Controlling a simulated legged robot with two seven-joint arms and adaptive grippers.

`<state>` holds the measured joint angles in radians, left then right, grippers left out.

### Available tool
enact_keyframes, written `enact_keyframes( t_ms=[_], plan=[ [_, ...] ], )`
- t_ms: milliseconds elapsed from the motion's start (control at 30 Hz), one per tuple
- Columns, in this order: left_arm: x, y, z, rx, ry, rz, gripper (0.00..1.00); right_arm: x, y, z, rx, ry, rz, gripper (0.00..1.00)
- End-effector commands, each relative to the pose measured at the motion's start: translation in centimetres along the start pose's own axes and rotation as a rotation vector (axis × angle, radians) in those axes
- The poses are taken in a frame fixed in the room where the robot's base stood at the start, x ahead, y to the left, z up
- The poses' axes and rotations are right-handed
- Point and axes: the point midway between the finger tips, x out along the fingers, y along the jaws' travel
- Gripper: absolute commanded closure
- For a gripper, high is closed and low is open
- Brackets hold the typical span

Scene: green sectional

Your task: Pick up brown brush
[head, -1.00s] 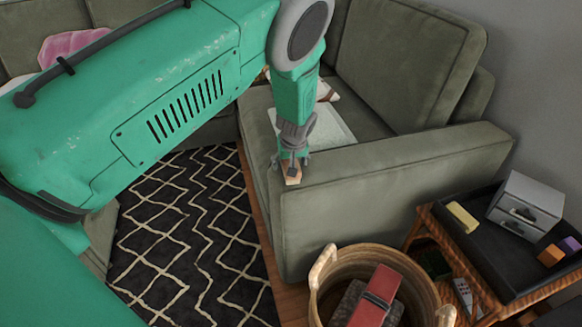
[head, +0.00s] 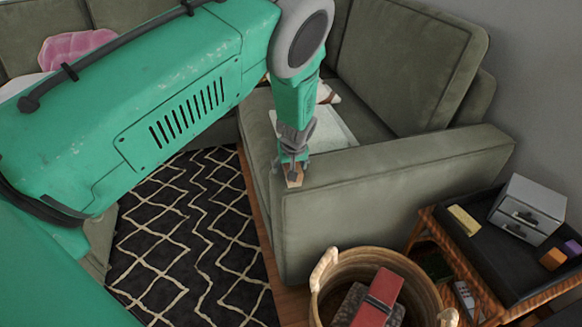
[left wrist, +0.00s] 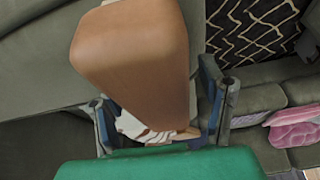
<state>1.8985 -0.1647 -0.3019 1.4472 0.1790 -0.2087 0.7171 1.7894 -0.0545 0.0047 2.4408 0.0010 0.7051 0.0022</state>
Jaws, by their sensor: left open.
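The brown brush (head: 294,180) shows as a small tan piece at the front end of the sofa arm in the head view. In the left wrist view the brush (left wrist: 135,48) is large and close, with a smooth brown back and pale bristles low down. My left gripper (head: 293,160) points down right at the brush. In the left wrist view my left gripper (left wrist: 162,100) is open, with one finger on each side of the brush. I cannot tell whether either finger touches it. My right gripper is in neither view.
The green sofa arm (head: 400,180) runs to the right. A woven basket (head: 330,268) holding a red item (head: 385,285) stands in front. A side table (head: 480,255) with a black tray and a grey drawer box (head: 528,208) is at the right. A patterned rug (head: 190,235) lies left.

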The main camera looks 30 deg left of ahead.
Motion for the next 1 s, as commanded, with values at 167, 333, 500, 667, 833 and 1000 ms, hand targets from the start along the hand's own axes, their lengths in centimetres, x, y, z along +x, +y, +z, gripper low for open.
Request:
enact_keyframes(
  t_ms=[167, 333, 500, 667, 833, 1000],
  plan=[
    [0.0, 0.0, 0.0, 0.0, 0.0, 0.0, 0.9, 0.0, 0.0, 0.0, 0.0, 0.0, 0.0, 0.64],
    [0.0, 0.1, 0.0, 0.0, -0.001, 0.0, 0.96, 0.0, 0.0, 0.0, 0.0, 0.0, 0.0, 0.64],
    [-0.2, 0.1, 0.0, 0.0, 0.0, 0.0, 0.96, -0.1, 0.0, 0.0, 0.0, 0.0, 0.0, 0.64],
    [-2.1, 0.1, -0.9, -0.001, 0.002, 0.001, 0.96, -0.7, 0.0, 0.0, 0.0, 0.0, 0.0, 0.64],
    [-5.6, 0.1, -2.3, -0.002, 0.002, 0.002, 0.96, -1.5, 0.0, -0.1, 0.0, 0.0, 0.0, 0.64],
    [-8.3, 0.1, -3.4, 0.0, 0.002, 0.002, 0.96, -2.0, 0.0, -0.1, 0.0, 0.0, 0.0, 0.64]
  ],
)
